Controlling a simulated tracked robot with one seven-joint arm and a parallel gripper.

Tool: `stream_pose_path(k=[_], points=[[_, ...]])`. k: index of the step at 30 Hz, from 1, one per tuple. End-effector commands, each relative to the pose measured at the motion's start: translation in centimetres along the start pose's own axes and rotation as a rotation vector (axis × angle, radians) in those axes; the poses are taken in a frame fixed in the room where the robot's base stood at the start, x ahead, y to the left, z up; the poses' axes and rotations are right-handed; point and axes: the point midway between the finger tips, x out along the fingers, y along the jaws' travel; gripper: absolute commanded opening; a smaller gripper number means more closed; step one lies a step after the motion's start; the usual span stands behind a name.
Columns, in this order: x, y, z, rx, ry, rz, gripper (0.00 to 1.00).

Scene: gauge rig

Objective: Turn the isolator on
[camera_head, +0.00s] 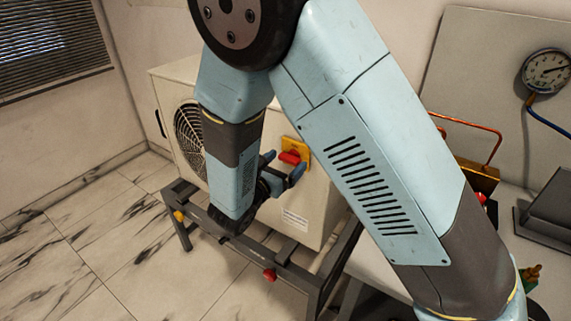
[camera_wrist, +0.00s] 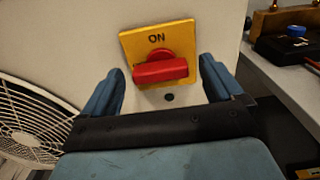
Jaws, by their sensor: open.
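The isolator is a yellow plate (camera_wrist: 184,37) with a red rotary handle (camera_wrist: 160,70) on the side of a cream outdoor unit. The word ON shows at the plate's top in the wrist view. The handle's bar lies about crosswise there, not pointing at ON; any label behind it is hidden. In the head view the yellow plate (camera_head: 302,147) and red handle (camera_head: 289,157) show beyond my fingers. My gripper (camera_head: 284,163) is open and empty. In the wrist view its blue fingers (camera_wrist: 161,72) stand either side of the handle, with gaps; contact is not visible.
The cream unit (camera_head: 309,200) with a fan grille (camera_head: 188,138) stands on a dark metal frame (camera_head: 263,257) with red and yellow knobs. Marble floor lies open at left.

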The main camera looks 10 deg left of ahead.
Motion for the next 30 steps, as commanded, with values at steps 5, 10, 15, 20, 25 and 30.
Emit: stream_pose_path(k=[5, 10, 15, 20, 25, 30], points=[[0.02, 0.00, 0.00, 0.000, 0.000, 0.000, 0.94], [0.02, -0.01, 0.00, 0.000, 0.000, 0.000, 0.80], [0.02, -0.01, 0.00, 0.000, 0.000, 0.000, 0.64], [0.02, -0.02, 0.00, 0.000, 0.000, -0.001, 0.49], [0.11, -0.34, 0.01, 0.000, 0.000, 0.000, 0.38], [-0.04, -0.12, -0.01, 0.015, -0.001, -0.001, 0.38]])
